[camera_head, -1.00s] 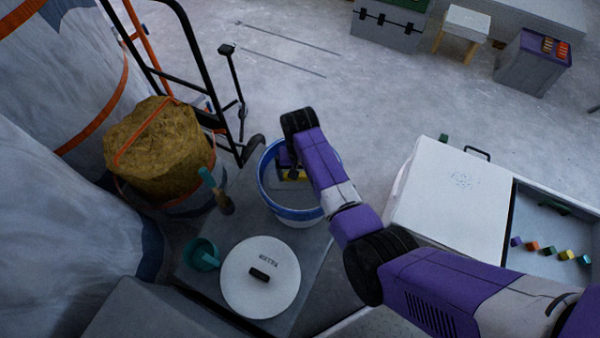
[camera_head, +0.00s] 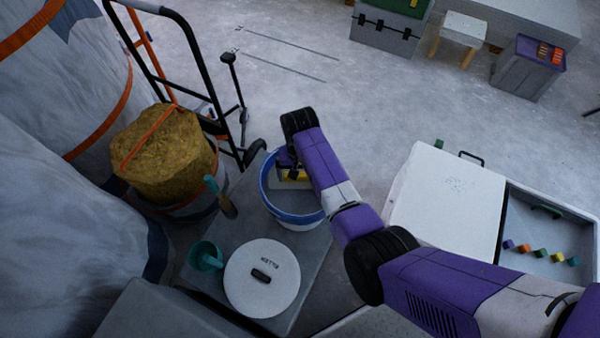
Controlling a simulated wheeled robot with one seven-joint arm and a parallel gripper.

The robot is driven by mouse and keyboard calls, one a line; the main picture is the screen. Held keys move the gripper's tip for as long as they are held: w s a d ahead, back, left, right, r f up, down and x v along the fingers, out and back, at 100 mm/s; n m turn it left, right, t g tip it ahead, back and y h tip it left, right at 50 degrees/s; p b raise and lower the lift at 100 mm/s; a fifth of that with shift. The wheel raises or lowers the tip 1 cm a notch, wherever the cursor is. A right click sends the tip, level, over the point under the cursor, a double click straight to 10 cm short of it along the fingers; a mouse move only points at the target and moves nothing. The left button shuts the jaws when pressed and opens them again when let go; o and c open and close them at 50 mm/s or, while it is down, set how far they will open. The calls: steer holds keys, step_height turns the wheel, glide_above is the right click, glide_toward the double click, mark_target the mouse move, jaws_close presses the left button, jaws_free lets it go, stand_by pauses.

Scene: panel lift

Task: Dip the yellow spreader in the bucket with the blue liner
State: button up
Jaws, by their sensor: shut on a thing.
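The bucket with the blue liner (camera_head: 292,216) stands on a grey platform, open at the top, with grey content inside. The yellow spreader (camera_head: 302,175) shows as a small yellow piece within the far part of the bucket's opening. My gripper (camera_head: 290,160) is over the far rim of the bucket, shut on the spreader; its fingertips are mostly hidden by my purple arm. I cannot tell whether the spreader touches the grey content.
A round white lid (camera_head: 262,288), a teal cup (camera_head: 205,256) and a teal-handled tool (camera_head: 221,196) are left of and before the bucket. A yellow-brown filled container (camera_head: 170,155) and a hand truck (camera_head: 190,60) stand at left. A white-lidded case (camera_head: 445,200) is at right.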

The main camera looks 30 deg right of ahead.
steer(key=shift+r+p, duration=2.95)
steer(key=shift+r, duration=0.35)
